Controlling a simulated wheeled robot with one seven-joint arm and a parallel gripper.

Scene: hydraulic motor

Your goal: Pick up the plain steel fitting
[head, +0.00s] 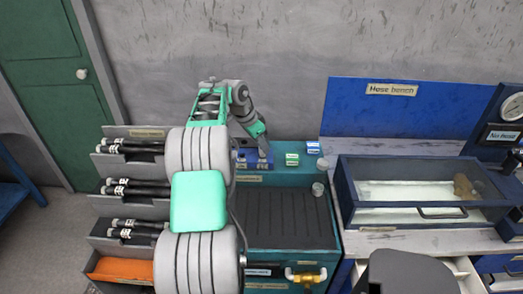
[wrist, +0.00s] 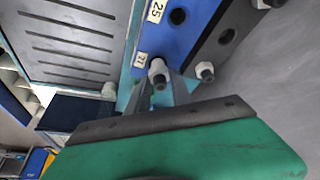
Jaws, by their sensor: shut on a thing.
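In the wrist view my gripper (wrist: 167,85) is shut on a small steel fitting (wrist: 157,66), with a pale hex body and a dark round end. The fitting is at the edge of a blue block (wrist: 185,45); I cannot tell whether it is still seated in it. A similar fitting (wrist: 205,72) is on the dark grey strip beside the block, just right of my fingers. In the head view my gripper (head: 261,143) is over the blue block (head: 264,162) at the back of the teal cabinet; the fitting is too small to make out there.
The cabinet has a dark ribbed top (head: 288,218), with small labelled blocks (head: 292,159) at the back. A round metal piece (head: 318,189) stands at its right edge. A clear-topped tank (head: 420,190) stands on the hose bench to the right. Racked hoses (head: 135,187) are at left.

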